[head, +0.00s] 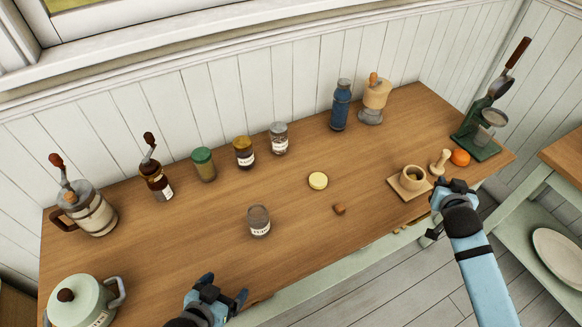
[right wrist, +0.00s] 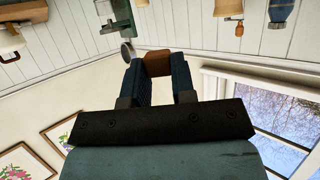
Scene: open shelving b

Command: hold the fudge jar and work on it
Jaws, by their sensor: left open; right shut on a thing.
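A small dark jar with a greyish top and a white label (head: 259,221) stands upright near the front middle of the wooden table; its label is too small to read, so I cannot tell whether it is the fudge jar. A round pale yellow lid-like disc (head: 318,180) lies flat behind it to the right. My left gripper (head: 225,286) is open and empty at the table's front edge, apart from the jar. My right gripper (head: 454,186) is near the right front edge. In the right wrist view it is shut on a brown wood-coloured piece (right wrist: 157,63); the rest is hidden.
Several jars line the back, including a green-lidded one (head: 204,164) and a gold-lidded one (head: 244,152). A blue bottle (head: 340,107) and a grinder (head: 374,98) stand back right.

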